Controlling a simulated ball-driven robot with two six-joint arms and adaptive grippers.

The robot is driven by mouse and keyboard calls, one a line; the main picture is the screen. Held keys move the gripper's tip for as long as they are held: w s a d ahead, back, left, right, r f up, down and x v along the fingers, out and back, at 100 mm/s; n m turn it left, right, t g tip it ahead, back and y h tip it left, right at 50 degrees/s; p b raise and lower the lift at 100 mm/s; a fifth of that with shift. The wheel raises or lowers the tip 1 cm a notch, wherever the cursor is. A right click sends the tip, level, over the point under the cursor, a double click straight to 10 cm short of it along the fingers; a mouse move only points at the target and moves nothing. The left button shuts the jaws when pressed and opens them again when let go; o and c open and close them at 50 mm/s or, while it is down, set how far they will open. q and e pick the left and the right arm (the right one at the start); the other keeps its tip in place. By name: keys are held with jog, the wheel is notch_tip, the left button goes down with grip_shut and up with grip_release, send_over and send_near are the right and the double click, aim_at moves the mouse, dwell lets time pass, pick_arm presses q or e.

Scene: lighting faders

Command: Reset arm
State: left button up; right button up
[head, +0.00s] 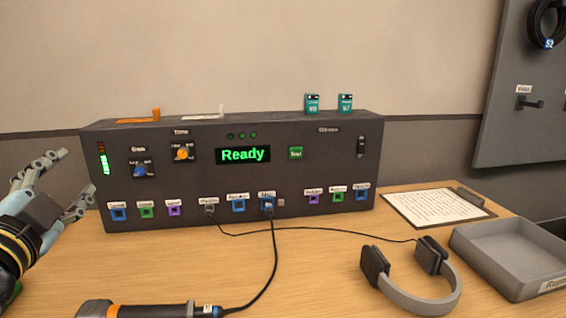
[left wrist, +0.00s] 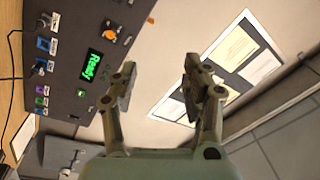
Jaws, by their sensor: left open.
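My left gripper (head: 75,180) is at the left edge of the head view, left of the dark control console (head: 240,180). Its fingers are spread and hold nothing. In the left wrist view the open left gripper (left wrist: 158,88) has an empty gap between its fingers, with the wall behind it. The console stands on the table with a lit green "Ready" display (head: 243,155), a blue knob (head: 140,170), an orange knob (head: 183,153) and a row of coloured ports. Cables are plugged into two of the lower ports. My right gripper is not in view.
A black-and-orange handheld device (head: 150,310) lies at the front with a cable to the console. Headphones (head: 430,290), a grey tray (head: 515,255) and a clipboard with paper (head: 438,206) are on the right. Two teal boxes (head: 312,104) stand on the console. The table's middle is mostly clear.

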pick_arm(q)
jog(key=s+a+f+n+g, duration=0.2)
jog(key=s+f+n+g, duration=0.6)
jog(key=f, duration=0.4)
jog(key=s+d+f+g+h, duration=0.2)
jog(key=s+d+f+g, duration=0.2)
jog(key=s, duration=0.4)
jog(key=s+d+f+g+h, duration=0.2)
jog(key=s+d+f+g, duration=0.15)
jog(key=s, duration=0.35)
notch_tip(320, 180, down, 30)
jog(key=s+a+g+b, duration=0.1)
jog(key=s+a+b, duration=0.1)
jog(key=b, duration=0.3)
jog(key=s+a+f+g+b, duration=0.1)
jog(key=s+f+b, duration=0.4)
jog(key=s+f, duration=1.5)
notch_tip(320, 180, down, 3)
jog(key=shift+s+r+n, duration=0.15)
jog(key=shift+r+n, duration=0.05)
jog(key=shift+n, duration=0.1)
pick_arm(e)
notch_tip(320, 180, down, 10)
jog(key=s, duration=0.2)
